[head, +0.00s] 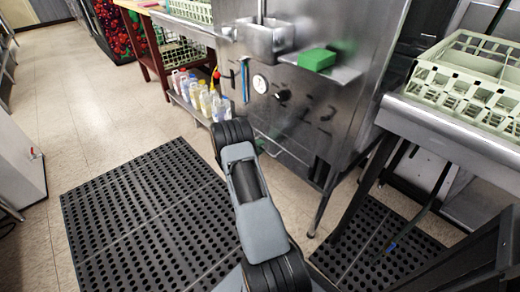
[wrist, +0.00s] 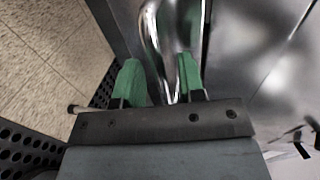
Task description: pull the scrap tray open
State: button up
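In the wrist view my gripper (wrist: 160,82) has its two green fingers on either side of a shiny curved metal handle (wrist: 153,35). The handle runs down between the fingers. The frames do not show clearly whether both fingers press on it. Behind it is a smooth steel front (wrist: 238,45), which I take to be the scrap tray's or the machine's. In the head view my arm reaches toward the lower front of the steel dish machine (head: 335,100). The arm's dark link hides the gripper and handle there. How far the tray stands open cannot be told.
Several bottles (head: 205,100) stand on a low shelf left of the arm. A green block (head: 317,59) lies on the machine's ledge. A pale dish rack (head: 465,85) sits on the steel counter at right. Black perforated mats (head: 150,215) cover the floor; open tile lies left.

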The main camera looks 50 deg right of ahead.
jog(key=shift+d, duration=0.4)
grip_shut()
dwell(0.4)
